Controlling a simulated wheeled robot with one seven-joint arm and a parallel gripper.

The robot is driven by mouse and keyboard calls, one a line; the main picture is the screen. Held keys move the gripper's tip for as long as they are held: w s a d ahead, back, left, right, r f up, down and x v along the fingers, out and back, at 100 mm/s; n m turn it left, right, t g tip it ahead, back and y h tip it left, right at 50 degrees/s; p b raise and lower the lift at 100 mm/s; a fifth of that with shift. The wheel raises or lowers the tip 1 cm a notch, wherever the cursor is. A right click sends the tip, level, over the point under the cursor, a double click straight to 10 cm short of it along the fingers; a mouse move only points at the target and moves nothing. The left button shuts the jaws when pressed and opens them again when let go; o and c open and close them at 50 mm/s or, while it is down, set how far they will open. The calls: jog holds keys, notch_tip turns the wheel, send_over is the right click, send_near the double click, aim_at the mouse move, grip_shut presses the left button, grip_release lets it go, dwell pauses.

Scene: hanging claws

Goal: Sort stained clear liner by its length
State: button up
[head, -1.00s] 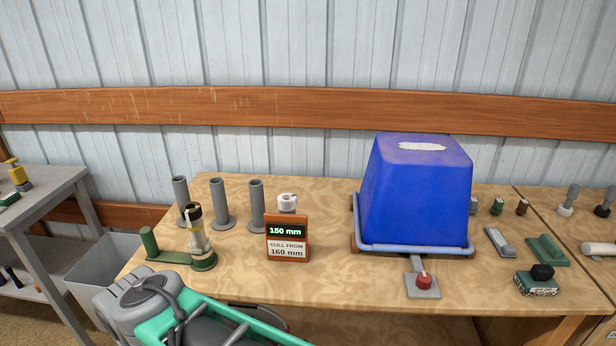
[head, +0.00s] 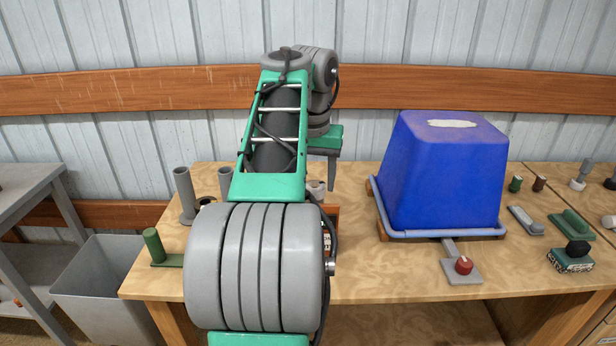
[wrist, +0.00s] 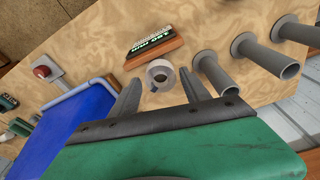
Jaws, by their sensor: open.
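I cannot see a stained clear liner for certain in the current views; my arm hides the part of the bench where a pale tube stood in a green holder. My gripper (wrist: 160,77) is open and points down, with its fingers either side of a small white ring-shaped piece (wrist: 160,75) and nothing gripped. The white piece is beside the orange display block (wrist: 154,49). Three grey upright tubes (wrist: 212,72) stand in a row beside it; two show in the head view (head: 184,195).
A blue upturned tub (head: 445,170) stands on the bench right of my arm, with a red knob (head: 464,265) in front. A grey bin (head: 100,285) stands left of the bench. A green holder's post (head: 152,246) is at the bench's left end.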

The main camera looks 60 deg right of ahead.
aim_at(315, 198)
jog(key=f+b, duration=0.1)
jog(key=f, duration=0.1)
jog(key=f+b, duration=0.2)
jog(key=f, duration=0.1)
jog(key=d+f+b, duration=0.1)
jog(key=f+b, duration=0.1)
jog(key=shift+w+f, duration=0.15)
jog(key=shift+f, duration=0.1)
jog(key=shift+c, duration=0.5)
grip_shut()
dwell(0.4)
jog(key=shift+r+p, duration=0.6)
jog(key=shift+p, duration=0.05)
jog(key=shift+c, duration=0.9)
grip_release()
grip_shut()
